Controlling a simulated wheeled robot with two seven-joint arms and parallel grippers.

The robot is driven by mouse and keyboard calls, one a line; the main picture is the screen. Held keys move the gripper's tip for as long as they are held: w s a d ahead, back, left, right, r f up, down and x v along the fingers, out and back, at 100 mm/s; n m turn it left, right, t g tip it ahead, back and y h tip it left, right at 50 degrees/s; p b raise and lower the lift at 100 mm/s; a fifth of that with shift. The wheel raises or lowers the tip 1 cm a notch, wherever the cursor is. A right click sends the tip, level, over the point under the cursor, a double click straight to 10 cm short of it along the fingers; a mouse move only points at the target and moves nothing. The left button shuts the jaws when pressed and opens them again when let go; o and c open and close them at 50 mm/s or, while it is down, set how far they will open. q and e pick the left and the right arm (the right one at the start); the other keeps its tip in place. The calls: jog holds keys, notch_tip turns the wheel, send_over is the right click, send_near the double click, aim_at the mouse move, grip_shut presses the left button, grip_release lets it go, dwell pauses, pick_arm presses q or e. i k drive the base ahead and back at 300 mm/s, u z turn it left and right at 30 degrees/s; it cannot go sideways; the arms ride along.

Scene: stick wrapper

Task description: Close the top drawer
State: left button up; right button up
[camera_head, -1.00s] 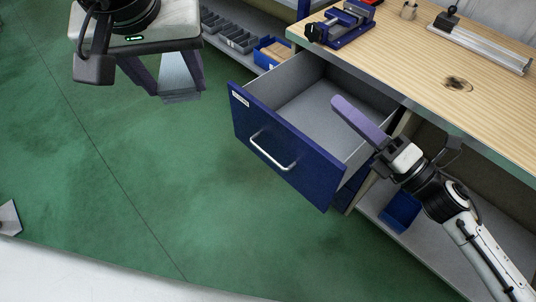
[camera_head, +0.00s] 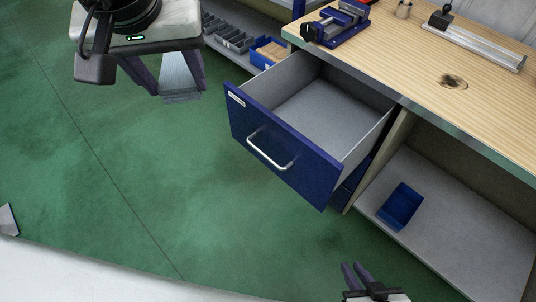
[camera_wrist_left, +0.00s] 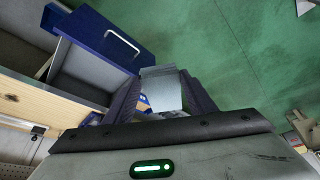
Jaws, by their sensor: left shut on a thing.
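The top drawer (camera_head: 290,146) has a blue front with a silver handle (camera_head: 270,153) and a grey, empty-looking inside. It is pulled well out of the workbench in the head view. In the left wrist view the drawer (camera_wrist_left: 100,35) is at the upper left. My left gripper (camera_head: 180,93) is left of the drawer, apart from it, shut on a flat grey metal piece (camera_head: 178,75), also seen between the fingers in the left wrist view (camera_wrist_left: 160,88). My right gripper (camera_head: 354,266) is at the bottom, below the drawer front and clear of it; its finger gap is unclear.
The wooden benchtop (camera_head: 440,75) carries a blue vise (camera_head: 340,25) and a metal rail device (camera_head: 478,38). A blue bin (camera_head: 400,206) sits on the lower shelf, right of the drawer. Grey trays (camera_head: 228,36) lie on a shelf behind. The green floor before the drawer is clear.

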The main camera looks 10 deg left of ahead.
aim_at(312, 122)
jog(key=z, duration=2.1)
jog(key=k, duration=1.05)
jog(key=u, duration=2.05)
jog(key=i, duration=0.5)
